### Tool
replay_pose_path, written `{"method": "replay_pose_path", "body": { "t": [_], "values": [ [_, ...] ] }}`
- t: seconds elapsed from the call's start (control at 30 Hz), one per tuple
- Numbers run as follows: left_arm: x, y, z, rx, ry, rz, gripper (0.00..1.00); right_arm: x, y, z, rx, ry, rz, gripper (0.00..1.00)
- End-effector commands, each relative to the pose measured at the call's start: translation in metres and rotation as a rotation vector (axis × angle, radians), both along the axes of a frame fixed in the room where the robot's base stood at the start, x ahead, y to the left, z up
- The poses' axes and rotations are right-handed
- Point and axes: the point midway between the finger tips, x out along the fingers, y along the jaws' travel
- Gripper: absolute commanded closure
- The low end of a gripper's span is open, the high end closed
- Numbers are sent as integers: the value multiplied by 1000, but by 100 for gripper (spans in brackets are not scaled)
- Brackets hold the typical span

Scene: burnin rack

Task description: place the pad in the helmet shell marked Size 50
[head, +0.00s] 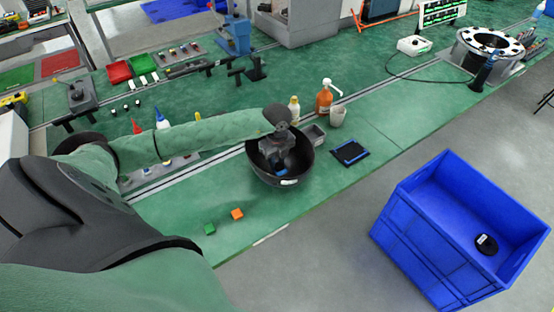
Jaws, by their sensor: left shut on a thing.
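A black, bowl-like helmet shell (258,176) stands open side up near the table's front edge. A small white label (289,182) is on its front, too small to read. My left gripper (278,160) points down inside the shell's opening. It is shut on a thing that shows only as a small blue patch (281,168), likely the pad. Its fingers and the shell's wall hide most of it, and I cannot tell whether it touches the shell's bottom. My right gripper is not in view.
A black tray with a blue edge (350,153) lies right of the shell. A grey box (314,135), a white cup (337,117) and an orange pump bottle (324,100) stand behind. A blue crate (415,235) holds a black object (487,244).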

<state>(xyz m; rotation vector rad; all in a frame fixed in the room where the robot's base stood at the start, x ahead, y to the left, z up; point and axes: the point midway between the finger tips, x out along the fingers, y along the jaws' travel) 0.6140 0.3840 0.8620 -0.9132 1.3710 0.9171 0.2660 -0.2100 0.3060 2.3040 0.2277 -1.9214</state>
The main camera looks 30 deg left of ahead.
Motion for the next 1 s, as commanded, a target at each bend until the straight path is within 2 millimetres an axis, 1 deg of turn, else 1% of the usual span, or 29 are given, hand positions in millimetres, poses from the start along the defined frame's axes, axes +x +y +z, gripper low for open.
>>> {"method": "replay_pose_path", "body": {
  "t": [0.17,0.2,0.27,0.3,0.57,0.77,0.8,0.9,0.93,1.0],
  "values": [
    [0,0,-3,0,0,0,95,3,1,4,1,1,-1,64],
    [0,0,-2,0,0,0,68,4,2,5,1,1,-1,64],
    [0,0,-2,0,0,0,57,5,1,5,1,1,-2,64],
    [0,0,-2,0,0,0,53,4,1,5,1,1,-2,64],
    [0,0,-2,0,0,0,53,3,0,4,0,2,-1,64],
    [0,0,2,0,0,0,53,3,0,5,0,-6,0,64],
    [0,0,2,1,-1,0,53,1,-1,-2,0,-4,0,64],
    [1,0,9,1,-1,0,53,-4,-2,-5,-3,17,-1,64],
    [1,0,11,0,-2,-1,53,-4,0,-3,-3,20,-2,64],
    [1,0,17,-1,-3,0,53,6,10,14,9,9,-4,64]
  ]
}}
